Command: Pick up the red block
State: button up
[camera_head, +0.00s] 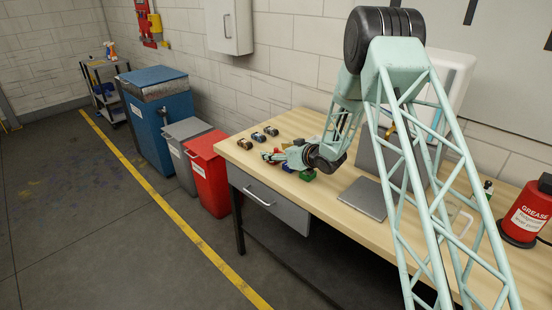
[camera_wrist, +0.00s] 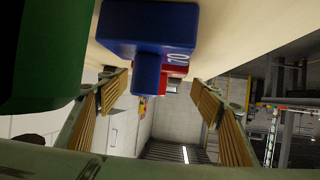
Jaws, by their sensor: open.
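The red block (camera_wrist: 178,65) shows in the wrist view, partly hidden behind a blue block (camera_wrist: 146,30) that is nearer the camera. A green block (camera_wrist: 42,50) fills the upper left of that view. In the head view, the green block (camera_head: 307,175) and blue block (camera_head: 288,168) lie on the wooden table beside my gripper (camera_head: 270,157), which is low over the tabletop. My gripper is open and empty; its fingers also show in the wrist view (camera_wrist: 160,100), spread to either side of the red block's direction.
A grey plate (camera_head: 364,198) lies to the right. A red grease container (camera_head: 526,213) stands at the far right. A red bin (camera_head: 208,172) stands on the floor left of the table.

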aim_at(276, 149)
jog(key=shift+c, duration=0.6)
jog(key=c, duration=0.8)
jog(key=shift+c, duration=0.2)
jog(key=shift+r+p, duration=0.8)
jog(key=shift+r, duration=4.2)
